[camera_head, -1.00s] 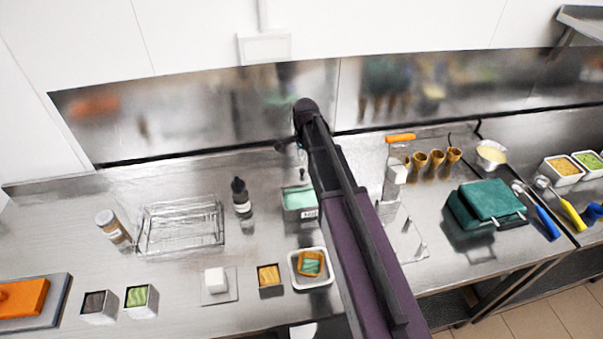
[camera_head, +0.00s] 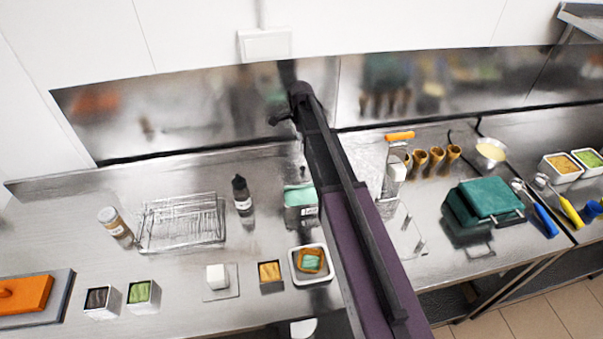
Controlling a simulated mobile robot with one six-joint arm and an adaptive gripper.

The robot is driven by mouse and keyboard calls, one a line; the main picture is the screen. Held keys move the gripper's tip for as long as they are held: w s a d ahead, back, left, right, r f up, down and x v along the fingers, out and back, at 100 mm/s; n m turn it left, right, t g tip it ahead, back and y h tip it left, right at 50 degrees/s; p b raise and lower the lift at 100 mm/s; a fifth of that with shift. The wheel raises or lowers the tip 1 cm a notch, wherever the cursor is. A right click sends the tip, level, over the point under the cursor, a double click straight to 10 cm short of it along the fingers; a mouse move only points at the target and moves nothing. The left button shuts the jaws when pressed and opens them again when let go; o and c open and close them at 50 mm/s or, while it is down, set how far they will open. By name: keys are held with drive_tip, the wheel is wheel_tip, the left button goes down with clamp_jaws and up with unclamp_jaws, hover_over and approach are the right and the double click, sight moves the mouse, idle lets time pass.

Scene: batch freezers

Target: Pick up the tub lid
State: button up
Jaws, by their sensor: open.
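My gripper (camera_head: 281,117) is a small dark shape at the far end of my arm, above and behind the tub, in front of the steel splashback. It is open and appears empty. Its fingers are small and largely hidden by my arm.
A wire rack (camera_head: 182,222) and dark bottle (camera_head: 241,194) stand left of the tub. A white tray (camera_head: 326,278) holding an orange-and-teal item is in front. Right of my arm are cones (camera_head: 437,158) and a green press (camera_head: 487,208).

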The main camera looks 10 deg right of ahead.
sight(303, 167)
drive_tip(key=shift+f+b, duration=4.1)
drive_tip(key=shift+f, duration=0.1)
drive_tip(key=shift+f, duration=0.1)
drive_tip(key=f+b, duration=0.3)
drive_tip(key=shift+s+d+f, duration=0.1)
drive_tip(key=shift+d+f, duration=0.1)
drive_tip(key=shift+d, duration=0.15)
drive_tip(key=shift+f+b, duration=0.8)
drive_tip(key=shift+b, duration=0.3)
clamp_jaws()
